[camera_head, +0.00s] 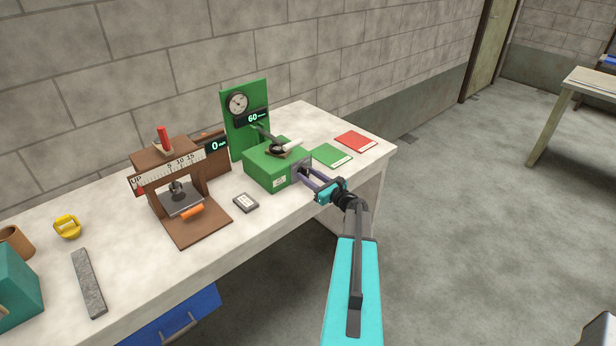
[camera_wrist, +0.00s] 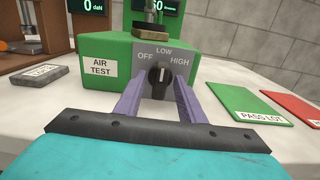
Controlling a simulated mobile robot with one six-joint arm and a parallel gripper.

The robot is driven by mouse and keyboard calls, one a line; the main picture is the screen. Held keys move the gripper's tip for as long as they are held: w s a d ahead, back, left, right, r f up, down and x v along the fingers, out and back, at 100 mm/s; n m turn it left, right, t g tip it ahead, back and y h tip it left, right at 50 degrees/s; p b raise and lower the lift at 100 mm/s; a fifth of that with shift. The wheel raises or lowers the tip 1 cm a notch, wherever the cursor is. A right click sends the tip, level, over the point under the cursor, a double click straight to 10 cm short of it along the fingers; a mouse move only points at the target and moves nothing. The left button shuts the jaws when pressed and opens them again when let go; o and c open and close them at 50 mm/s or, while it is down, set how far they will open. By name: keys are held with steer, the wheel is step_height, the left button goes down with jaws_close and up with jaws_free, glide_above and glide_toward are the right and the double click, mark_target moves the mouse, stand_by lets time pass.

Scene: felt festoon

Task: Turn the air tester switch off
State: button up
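The air tester (camera_head: 272,166) is a green box with a tall back panel, a round gauge and a display reading 60. In the wrist view the box (camera_wrist: 92,48) carries an AIR TEST label. Its grey switch plate is marked OFF on the left, LOW at the top and HIGH on the right. The black knob (camera_wrist: 160,74) appears to point up, toward LOW. My gripper (camera_head: 306,174) is in front of this plate. In the wrist view the fingers of my gripper (camera_wrist: 159,86) are apart, one on each side of the knob; contact cannot be told.
A brown press-like tester (camera_head: 185,219) with a display reading 0 stands to the left. A small grey labelled block (camera_head: 246,203) lies between them. A green card (camera_head: 331,156), marked PASS LOT, and a red card (camera_head: 356,141) lie to the right. The table's front edge is close.

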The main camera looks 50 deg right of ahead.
jaws_close()
steer(key=shift+a, duration=0.3)
steer(key=shift+d+f, duration=0.1)
steer(key=shift+d, duration=0.15)
